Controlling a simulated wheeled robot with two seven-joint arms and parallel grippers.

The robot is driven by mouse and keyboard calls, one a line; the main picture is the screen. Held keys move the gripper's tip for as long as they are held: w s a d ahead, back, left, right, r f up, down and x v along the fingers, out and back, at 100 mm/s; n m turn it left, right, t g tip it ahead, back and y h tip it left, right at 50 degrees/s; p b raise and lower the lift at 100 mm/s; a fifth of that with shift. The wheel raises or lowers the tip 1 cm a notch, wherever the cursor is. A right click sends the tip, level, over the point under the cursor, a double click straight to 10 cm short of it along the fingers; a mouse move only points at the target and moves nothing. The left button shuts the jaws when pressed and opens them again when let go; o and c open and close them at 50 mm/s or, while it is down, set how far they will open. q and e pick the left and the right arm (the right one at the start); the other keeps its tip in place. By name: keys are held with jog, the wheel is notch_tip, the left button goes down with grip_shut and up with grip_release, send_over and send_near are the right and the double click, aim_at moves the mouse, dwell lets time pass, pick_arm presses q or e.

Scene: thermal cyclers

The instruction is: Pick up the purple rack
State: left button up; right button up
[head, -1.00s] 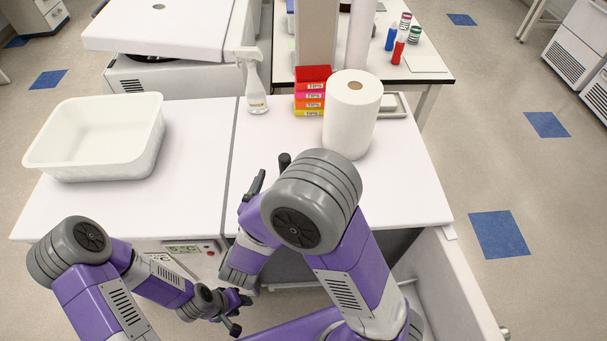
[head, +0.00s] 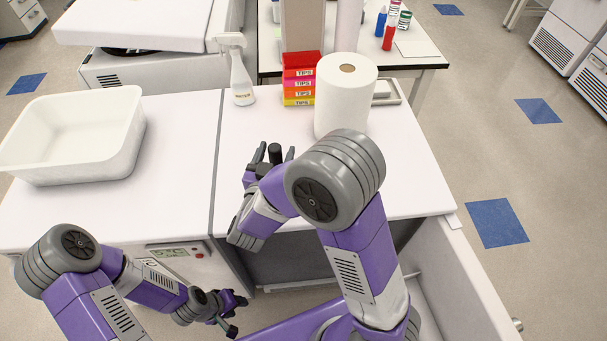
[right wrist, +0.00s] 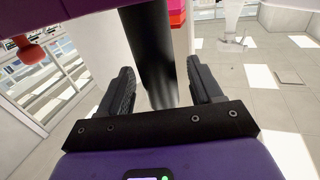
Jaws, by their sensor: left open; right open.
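I see no purple rack in either view. My right gripper (head: 268,158) is open above the front part of the white bench, short of the stacked tip boxes and paper roll. In the right wrist view its two black fingers (right wrist: 160,85) are apart, with a dark cylinder (right wrist: 150,50) showing between and beyond them; I cannot tell what it is. My left gripper (head: 236,315) is open and low, in front of the bench front, with nothing visible between its fingers.
On the white bench (head: 190,150) stand a white tub (head: 75,150) at left, a spray bottle (head: 240,75), stacked red, pink, orange and yellow tip boxes (head: 299,84), and a paper roll (head: 344,100). A grey-white tray (head: 388,92) lies behind the roll. The bench's middle is clear.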

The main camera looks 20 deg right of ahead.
jog(key=shift+w, duration=0.1)
jog(key=shift+c, duration=0.3)
grip_shut()
